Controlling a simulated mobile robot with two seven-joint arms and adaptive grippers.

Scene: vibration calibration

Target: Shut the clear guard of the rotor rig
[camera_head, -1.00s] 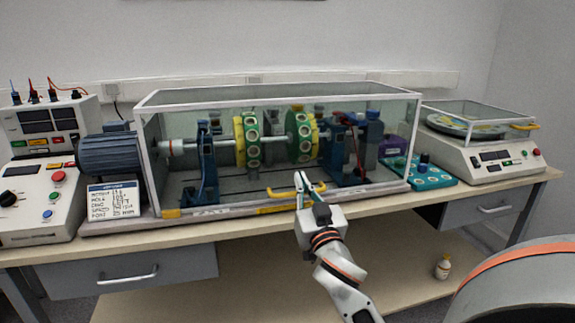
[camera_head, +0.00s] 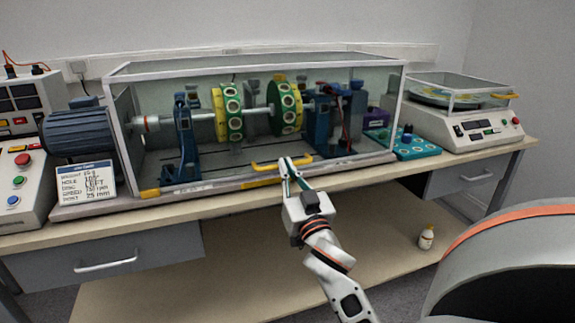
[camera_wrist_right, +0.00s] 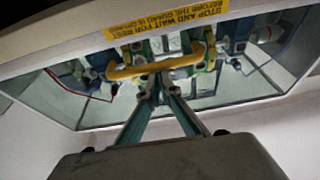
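The rotor rig's clear guard (camera_head: 150,75), a glass box with a white frame, stands over the rig, its front lower edge down along the base. Its yellow handle (camera_head: 262,167) is at the front; in the right wrist view the handle (camera_wrist_right: 125,72) lies across my fingertips. My right gripper (camera_head: 288,162) is at the handle from the front, its fingers nearly together on it; the exact contact is hard to see. Inside the guard are a shaft and two green-and-yellow discs (camera_head: 228,113). My left gripper is out of view.
A blue motor (camera_head: 75,133) and a label card (camera_head: 86,182) stand left of the guard, beside a control box (camera_head: 20,185). At right are a teal tray (camera_head: 415,150) and a balance (camera_head: 462,128). A small bottle (camera_head: 426,238) stands on the lower shelf.

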